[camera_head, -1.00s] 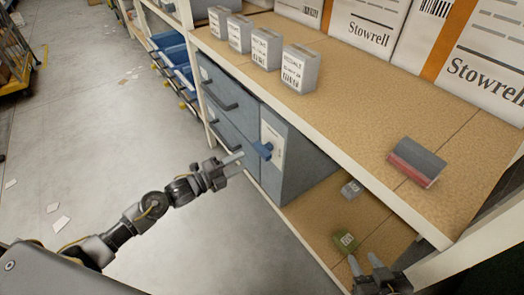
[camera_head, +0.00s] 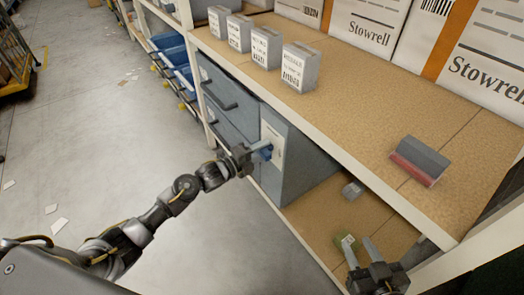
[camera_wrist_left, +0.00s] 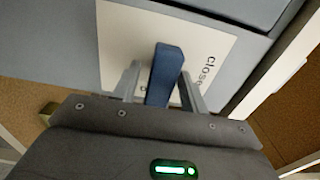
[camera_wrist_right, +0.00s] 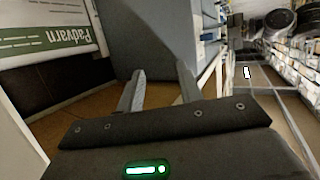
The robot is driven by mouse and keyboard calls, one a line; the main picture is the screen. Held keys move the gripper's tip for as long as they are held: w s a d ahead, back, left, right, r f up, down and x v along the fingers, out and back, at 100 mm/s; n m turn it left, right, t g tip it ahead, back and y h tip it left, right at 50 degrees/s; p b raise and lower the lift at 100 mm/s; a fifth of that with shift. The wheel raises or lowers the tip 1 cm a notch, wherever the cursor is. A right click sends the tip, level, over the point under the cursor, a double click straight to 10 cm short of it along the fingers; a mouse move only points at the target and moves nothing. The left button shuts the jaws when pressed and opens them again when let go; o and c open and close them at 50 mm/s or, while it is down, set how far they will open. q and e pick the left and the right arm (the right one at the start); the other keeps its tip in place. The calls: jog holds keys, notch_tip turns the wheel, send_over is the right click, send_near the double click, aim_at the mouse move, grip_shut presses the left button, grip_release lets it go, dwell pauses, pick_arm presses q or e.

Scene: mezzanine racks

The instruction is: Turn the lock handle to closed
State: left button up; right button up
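The lock handle (camera_head: 266,152) is a blue lever on a white label plate (camera_head: 273,134) on the front of a grey-blue drawer cabinet (camera_head: 301,162). My left gripper (camera_head: 257,151) is at the handle with its fingers parted. In the left wrist view the blue handle (camera_wrist_left: 165,70) stands between the two fingers, with a small gap at the left finger; contact at the right finger cannot be told. The word "close" shows on the plate (camera_wrist_left: 120,35) to the right of the handle. My right gripper (camera_head: 357,243) is open and empty near the lower shelf.
The upper shelf (camera_head: 345,110) above the cabinet holds several small white boxes, large Stowrell cartons and a red-grey block (camera_head: 418,160). The floor at left is mostly clear.

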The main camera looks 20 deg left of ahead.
pick_arm(q)
jog(key=c, duration=0.9)
jog(key=shift+o, duration=0.2)
jog(key=n+p, duration=0.2)
jog(key=n, duration=0.1)
jog(key=shift+r+n+p, duration=0.15)
jog(key=shift+n+p, duration=0.15)
jog(key=shift+n, duration=0.1)
jog(key=n+p, duration=0.2)
jog(key=n, duration=0.1)
jog(key=shift+n, duration=0.3)
pick_arm(e)
jog(key=s+d+f+m+g+h, duration=0.3)
jog(key=s+d+f+g+h, duration=0.2)
jog(key=s+d+f+g, duration=0.5)
pick_arm(q)
jog(key=n+p, duration=0.3)
jog(key=n, duration=0.4)
jog(key=shift+f+n+p, duration=0.2)
jog(key=shift+n+p, duration=0.65)
jog(key=shift+n, duration=1.05)
pick_arm(e)
notch_tip(320, 180, down, 10)
jog(key=shift+a+r+g, duration=0.15)
jog(key=shift+g, duration=0.25)
jog(key=shift+w, duration=0.1)
pick_arm(q)
jog(key=o, duration=1)
